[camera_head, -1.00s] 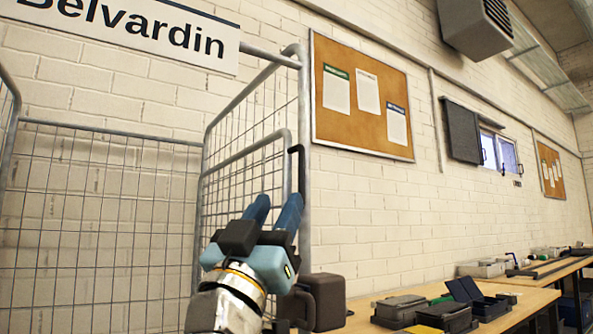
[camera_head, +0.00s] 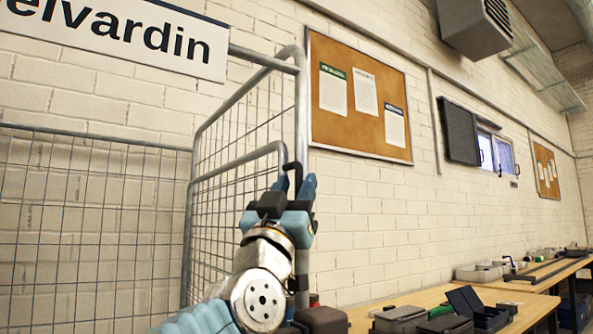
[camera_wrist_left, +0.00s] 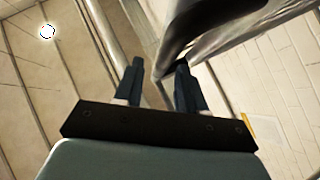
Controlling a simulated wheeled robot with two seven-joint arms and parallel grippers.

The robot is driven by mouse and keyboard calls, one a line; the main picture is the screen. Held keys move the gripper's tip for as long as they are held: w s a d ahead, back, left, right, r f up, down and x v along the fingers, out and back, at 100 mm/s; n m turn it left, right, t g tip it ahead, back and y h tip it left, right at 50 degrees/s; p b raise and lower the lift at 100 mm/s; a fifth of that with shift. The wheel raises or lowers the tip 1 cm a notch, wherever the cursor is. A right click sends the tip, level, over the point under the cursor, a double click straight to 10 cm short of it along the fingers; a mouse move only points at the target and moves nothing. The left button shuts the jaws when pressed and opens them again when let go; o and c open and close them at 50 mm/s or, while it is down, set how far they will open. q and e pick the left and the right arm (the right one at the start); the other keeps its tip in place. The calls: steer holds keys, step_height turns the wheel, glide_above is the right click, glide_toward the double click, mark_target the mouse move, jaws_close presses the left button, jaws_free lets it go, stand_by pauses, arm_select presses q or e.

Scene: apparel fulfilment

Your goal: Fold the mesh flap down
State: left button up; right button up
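The mesh flap (camera_head: 238,172) is a grey tube-framed wire panel standing upright in the side of the roll cage, left of its corner post (camera_head: 301,110). A dark hooked piece (camera_head: 291,166) is at the flap's upper right corner. My left gripper (camera_head: 296,184) is raised at this hooked piece, whose lower part lies between the fingers. In the left wrist view the fingers (camera_wrist_left: 158,77) are apart, and a dark curved piece (camera_wrist_left: 190,38) reaches toward the gap between them. I cannot tell whether they touch it. My right gripper is not in view.
The cage's back mesh (camera_head: 85,225) stands at left, under a white name sign (camera_head: 120,32) on the brick wall. A cork board (camera_head: 360,97) hangs right of the cage. Tables with dark boxes (camera_head: 482,310) stand at lower right.

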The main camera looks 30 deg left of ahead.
arm_select(q)
steer(key=shift+w+r, duration=0.4)
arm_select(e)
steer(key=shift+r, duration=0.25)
arm_select(q)
jaws_close()
steer(key=shift+s+a, duration=0.1)
